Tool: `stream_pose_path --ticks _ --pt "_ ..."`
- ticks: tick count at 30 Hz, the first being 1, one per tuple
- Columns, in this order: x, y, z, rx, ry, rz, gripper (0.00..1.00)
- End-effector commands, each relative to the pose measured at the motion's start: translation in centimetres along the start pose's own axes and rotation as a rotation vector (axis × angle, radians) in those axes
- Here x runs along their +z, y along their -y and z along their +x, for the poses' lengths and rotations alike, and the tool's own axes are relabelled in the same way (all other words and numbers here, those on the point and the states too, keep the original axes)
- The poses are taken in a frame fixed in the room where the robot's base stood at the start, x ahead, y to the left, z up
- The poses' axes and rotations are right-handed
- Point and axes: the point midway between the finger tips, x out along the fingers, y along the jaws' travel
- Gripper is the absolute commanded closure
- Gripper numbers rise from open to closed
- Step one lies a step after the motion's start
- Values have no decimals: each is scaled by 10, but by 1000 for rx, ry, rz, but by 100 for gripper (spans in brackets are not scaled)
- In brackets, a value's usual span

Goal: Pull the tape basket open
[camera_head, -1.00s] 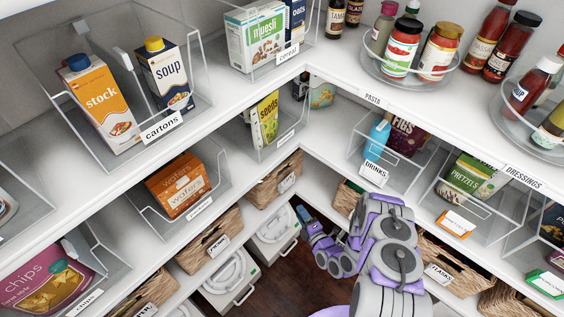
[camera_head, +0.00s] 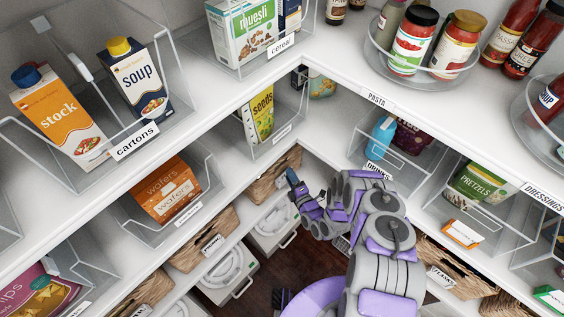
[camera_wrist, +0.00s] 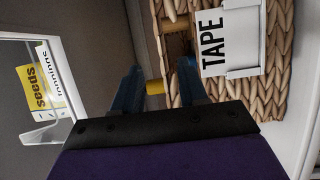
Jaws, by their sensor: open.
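The tape basket is woven straw with a white label reading TAPE (camera_wrist: 214,45) in the wrist view, where its weave (camera_wrist: 292,70) fills the upper right. In the head view, the woven basket (camera_head: 262,187) at the inner corner of the lower left shelf appears to be this one; my gripper partly covers it. My gripper (camera_wrist: 160,85) is open in front of the basket, its two blue fingers pointing toward it. A short tan wooden piece (camera_wrist: 155,87), perhaps part of a handle, shows between the fingers. Contact is unclear. My gripper also shows in the head view (camera_head: 291,178).
Another woven basket (camera_head: 203,241) stands left along the same shelf. A clear bin with a seeds packet (camera_head: 262,116) is on the shelf above, also at left in the wrist view (camera_wrist: 35,87). White lidded boxes (camera_head: 272,228) stand below. Dark floor (camera_head: 262,285) is open between the shelves.

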Motion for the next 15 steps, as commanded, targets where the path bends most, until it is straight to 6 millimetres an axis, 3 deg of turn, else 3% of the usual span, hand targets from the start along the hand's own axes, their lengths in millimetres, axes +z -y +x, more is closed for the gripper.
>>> stream_pose_path --ticks 6,15 --pt "-1 1 44 4 -1 -3 57" --pt "2 1 78 0 0 2 57"
